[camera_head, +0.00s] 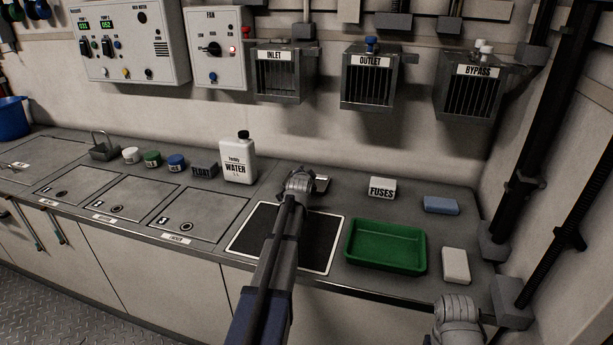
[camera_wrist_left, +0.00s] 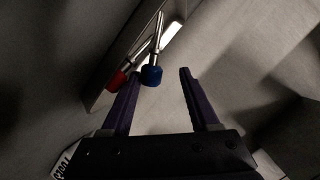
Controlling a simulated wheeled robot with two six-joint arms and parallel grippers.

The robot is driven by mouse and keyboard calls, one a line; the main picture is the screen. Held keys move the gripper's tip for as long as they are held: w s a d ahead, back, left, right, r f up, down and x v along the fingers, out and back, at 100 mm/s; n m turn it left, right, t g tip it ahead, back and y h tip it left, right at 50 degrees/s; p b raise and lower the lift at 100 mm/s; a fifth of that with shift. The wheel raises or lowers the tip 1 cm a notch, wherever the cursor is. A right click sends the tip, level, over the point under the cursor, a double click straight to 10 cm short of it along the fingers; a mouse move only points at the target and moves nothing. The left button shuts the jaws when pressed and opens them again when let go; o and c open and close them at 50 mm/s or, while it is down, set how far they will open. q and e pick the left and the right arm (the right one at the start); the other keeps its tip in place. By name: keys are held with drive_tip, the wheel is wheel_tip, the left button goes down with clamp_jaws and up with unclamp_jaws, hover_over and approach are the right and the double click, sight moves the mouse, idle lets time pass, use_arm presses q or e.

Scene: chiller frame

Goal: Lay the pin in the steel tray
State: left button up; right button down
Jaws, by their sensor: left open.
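Two pins show in the left wrist view, one with a blue head (camera_wrist_left: 151,75) and one with a red head (camera_wrist_left: 116,80), their steel shanks pointing away. My left gripper (camera_wrist_left: 160,72) is open, with the blue head between its fingertips, nearer the left finger; I cannot tell whether they touch. The left fingers are hidden there. My right arm's end shows at the bottom right, without visible fingers.
A green tray (camera_head: 386,246) stands right of a black mat (camera_head: 318,240). A fuses box (camera_head: 382,187), a blue block (camera_head: 441,205) and a white block (camera_head: 455,265) are nearby. A water bottle (camera_head: 239,163) stands left. Cages (camera_head: 370,92) hang on the wall.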

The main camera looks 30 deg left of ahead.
use_arm(q)
drive_tip(key=p+v, duration=0.3)
drive_tip(key=v, duration=0.4)
drive_tip(key=shift+s+d+r, duration=0.15)
drive_tip(key=shift+s, duration=0.2)
idle(0.6)
